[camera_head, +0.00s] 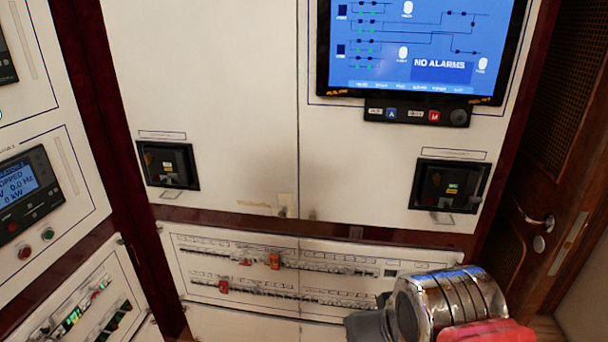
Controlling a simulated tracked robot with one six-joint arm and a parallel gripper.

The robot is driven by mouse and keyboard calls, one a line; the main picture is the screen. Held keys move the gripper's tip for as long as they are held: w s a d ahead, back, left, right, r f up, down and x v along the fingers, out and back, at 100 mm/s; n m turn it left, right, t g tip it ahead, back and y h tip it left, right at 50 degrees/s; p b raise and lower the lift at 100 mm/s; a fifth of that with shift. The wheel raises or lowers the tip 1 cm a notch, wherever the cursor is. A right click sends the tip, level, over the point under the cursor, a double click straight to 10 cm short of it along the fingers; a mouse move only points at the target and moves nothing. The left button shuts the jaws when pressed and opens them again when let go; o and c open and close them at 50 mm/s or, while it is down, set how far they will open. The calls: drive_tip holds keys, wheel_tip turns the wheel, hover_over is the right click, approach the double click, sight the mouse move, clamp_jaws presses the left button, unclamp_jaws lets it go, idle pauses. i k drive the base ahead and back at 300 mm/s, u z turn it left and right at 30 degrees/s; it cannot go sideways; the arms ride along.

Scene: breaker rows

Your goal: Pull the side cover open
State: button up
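No part in view is marked as the side cover, and I cannot tell which panel it is. A white breaker panel (345,287) with two rows of breakers and a few red-orange switches is at the lower middle. Another breaker panel (40,332) with green-lit switches is at the lower left, on the side cabinet. Both appear closed, with their lower parts cut off or hard to see. My gripper (368,326) shows partly at the lower right, a grey part beside my chrome and red wrist, in front of the middle panel's right end. Its fingertips cannot be made out.
A screen (415,45) reading "NO ALARMS" is at the upper right. A wooden door (560,130) with a metal handle stands at the right. A control display (20,190) is at the left.

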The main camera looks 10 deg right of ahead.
sight(405, 260)
drive_tip(key=i, duration=1)
drive_tip(key=z, duration=0.6)
